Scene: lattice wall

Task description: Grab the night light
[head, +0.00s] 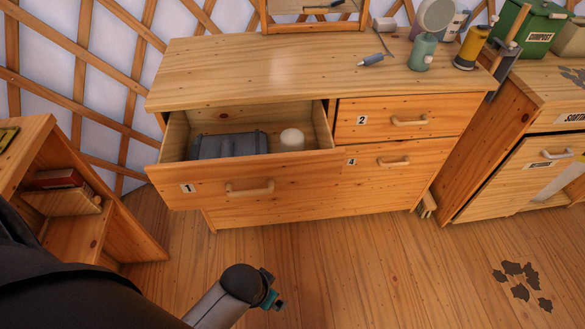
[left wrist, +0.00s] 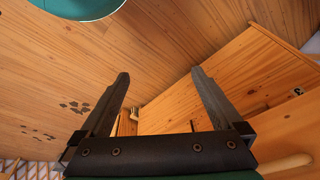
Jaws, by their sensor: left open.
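A small white rounded cylinder (head: 292,139), which looks like the night light, stands in the open drawer 1 (head: 215,187) at the upper left of the wooden dresser. It is toward the drawer's right end, beside a dark grey case (head: 228,145). My left gripper (head: 270,291) is low in front of the dresser, over the floor and well apart from the drawer. In the left wrist view its two fingers (left wrist: 160,73) are spread with nothing between them. The white cylinder does not show in that view. My right gripper is not in view.
The drawer front sticks out from the dresser. Drawers 2 (head: 405,118) and 4 (head: 400,160) are shut. Bottles and a lamp-like item stand on the dresser top (head: 260,62). A low shelf (head: 85,190) stands at left. Floor (head: 370,270) in front is clear.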

